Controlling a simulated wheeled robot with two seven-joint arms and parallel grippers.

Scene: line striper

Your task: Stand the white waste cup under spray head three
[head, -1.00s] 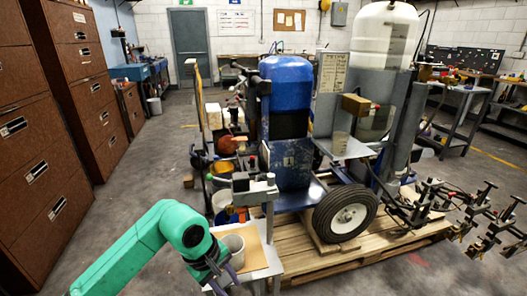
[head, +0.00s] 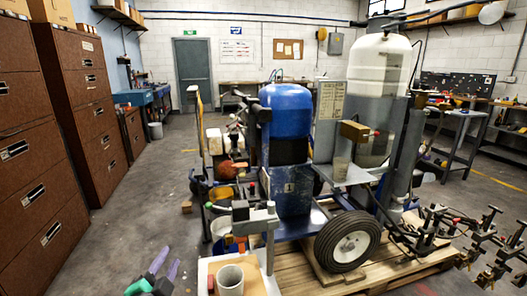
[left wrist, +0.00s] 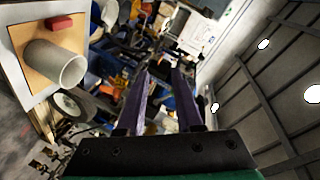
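The white waste cup (head: 230,281) stands upright on a small tan-topped side shelf (head: 254,279) at the bottom of the head view. It also shows in the left wrist view (left wrist: 62,64), at upper left. My left gripper (head: 166,262) is left of the cup and apart from it. Its two purple fingers (left wrist: 168,82) are spread with an empty gap between them. Several spray heads on dark clamp-like arms (head: 490,250) stick out at the lower right; I cannot tell which is number three. My right gripper is not in view.
The striper with its blue tank (head: 286,112) and black tyre (head: 347,241) stands on a wooden pallet (head: 300,272). A red block (left wrist: 60,23) lies on the shelf beside the cup. Brown cabinets (head: 92,110) line the left.

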